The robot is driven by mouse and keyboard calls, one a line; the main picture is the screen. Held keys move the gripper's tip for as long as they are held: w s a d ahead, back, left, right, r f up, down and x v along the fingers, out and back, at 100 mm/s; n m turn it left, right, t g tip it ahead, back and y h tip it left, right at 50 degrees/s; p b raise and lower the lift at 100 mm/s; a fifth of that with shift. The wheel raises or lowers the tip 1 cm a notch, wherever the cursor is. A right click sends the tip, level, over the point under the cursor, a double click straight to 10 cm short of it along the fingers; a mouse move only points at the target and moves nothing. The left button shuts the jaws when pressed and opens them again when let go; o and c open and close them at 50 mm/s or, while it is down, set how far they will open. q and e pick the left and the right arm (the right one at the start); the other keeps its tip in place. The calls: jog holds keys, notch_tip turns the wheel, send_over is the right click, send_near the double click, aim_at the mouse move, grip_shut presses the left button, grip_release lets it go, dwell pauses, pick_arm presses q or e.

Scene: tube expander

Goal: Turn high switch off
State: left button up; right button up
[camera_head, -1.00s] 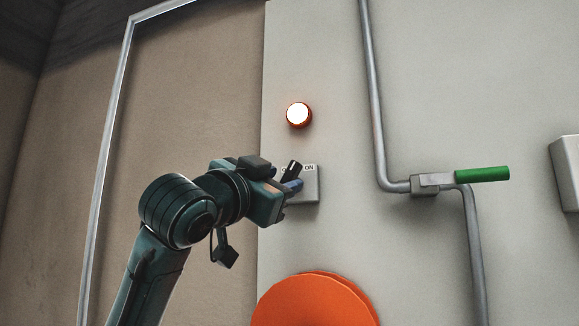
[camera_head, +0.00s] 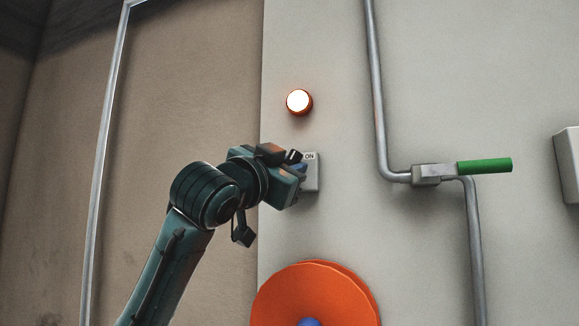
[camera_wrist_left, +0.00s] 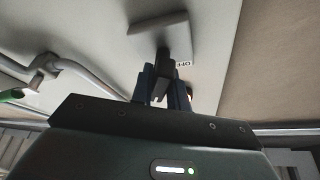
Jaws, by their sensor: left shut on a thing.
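In the left wrist view, the left gripper's fingers (camera_wrist_left: 164,90) are shut on the black handle (camera_wrist_left: 163,58) in front of the switch box (camera_wrist_left: 150,24). An "OFF" label shows beside the handle there. The gripper hides the box's left part in the head view, so the handle's exact angle is hard to tell. My right gripper is not in view.
A lit round lamp (camera_head: 299,101) with an orange rim sits above the switch. A grey pipe (camera_head: 379,100) with a green-handled valve (camera_head: 484,166) runs to the right. A large orange disc (camera_head: 310,290) is below. A grey box (camera_head: 568,165) is at the right edge.

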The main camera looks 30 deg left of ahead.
pick_arm(q)
grip_shut()
